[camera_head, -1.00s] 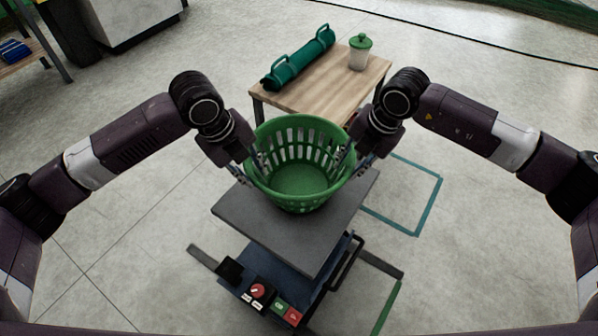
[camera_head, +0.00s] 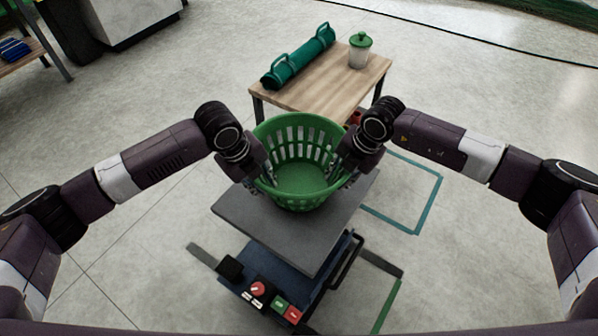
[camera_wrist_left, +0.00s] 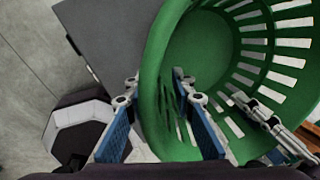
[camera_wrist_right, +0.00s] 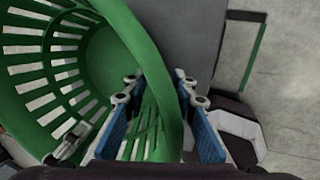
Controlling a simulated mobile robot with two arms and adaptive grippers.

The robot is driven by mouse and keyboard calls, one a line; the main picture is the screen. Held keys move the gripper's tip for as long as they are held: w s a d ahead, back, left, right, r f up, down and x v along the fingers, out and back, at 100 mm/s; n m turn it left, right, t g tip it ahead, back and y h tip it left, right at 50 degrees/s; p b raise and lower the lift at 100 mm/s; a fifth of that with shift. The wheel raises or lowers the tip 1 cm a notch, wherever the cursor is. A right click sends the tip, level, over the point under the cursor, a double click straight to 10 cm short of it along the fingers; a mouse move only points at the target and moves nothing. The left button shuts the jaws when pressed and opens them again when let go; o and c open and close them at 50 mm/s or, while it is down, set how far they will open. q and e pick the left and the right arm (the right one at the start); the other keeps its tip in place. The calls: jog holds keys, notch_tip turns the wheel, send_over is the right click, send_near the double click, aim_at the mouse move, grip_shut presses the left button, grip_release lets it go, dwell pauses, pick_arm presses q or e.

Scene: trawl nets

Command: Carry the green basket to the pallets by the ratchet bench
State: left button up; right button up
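The green basket (camera_head: 300,190), slatted and open-topped, stands upright on the dark grey top of a lift cart (camera_head: 254,222). My left gripper (camera_wrist_left: 156,84) is open, with one finger inside the basket and one outside, so the left rim lies between them. My right gripper (camera_wrist_right: 160,86) is open in the same way around the right rim. Gaps show between the fingers and the rim in both wrist views. In the head view the wrists partly hide the fingertips. No pallets can be made out.
A wooden table (camera_head: 300,96) stands just behind the cart, holding a green roll with handles (camera_head: 299,58) and a lidded jar (camera_head: 359,54). The cart has a control panel (camera_head: 268,297) and side handle at the front. Floor to both sides is largely clear.

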pick_arm(q)
jog(key=shift+c, duration=0.2)
grip_shut()
pick_arm(e)
grip_shut()
pick_arm(q)
jog(key=shift+r, duration=0.1)
pick_arm(e)
jog(key=shift+r, duration=0.1)
